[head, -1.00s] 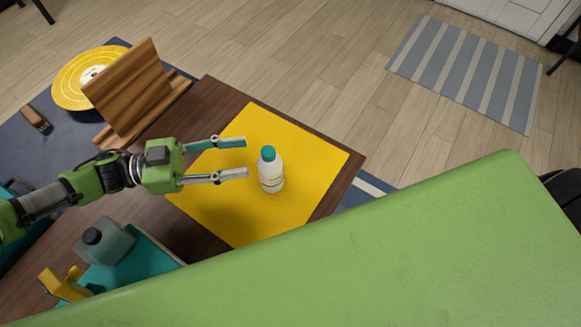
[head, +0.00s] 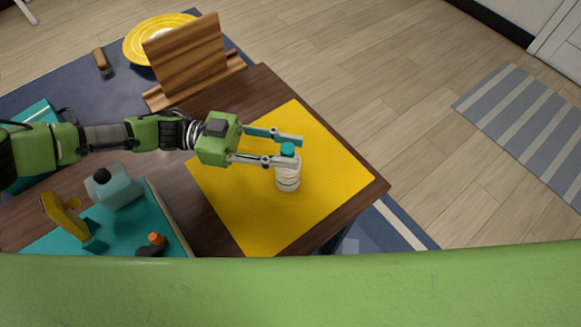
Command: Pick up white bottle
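The white bottle (head: 288,178) with a teal cap stands upright on the yellow mat (head: 325,145) on the brown table. My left gripper (head: 298,151) reaches in from the left with its two fingers spread. The fingertips are at the bottle's cap and upper part in the picture; one finger lies on the far side and the near finger overlaps the bottle's upper left. I cannot tell whether a finger touches it. My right gripper is not in view.
A wooden stand (head: 190,60) is at the table's back left. A teal tray (head: 115,230) at the front left holds a grey-teal container (head: 115,188), a yellow object (head: 62,213) and a small orange-topped item (head: 156,240). The mat's right part is clear.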

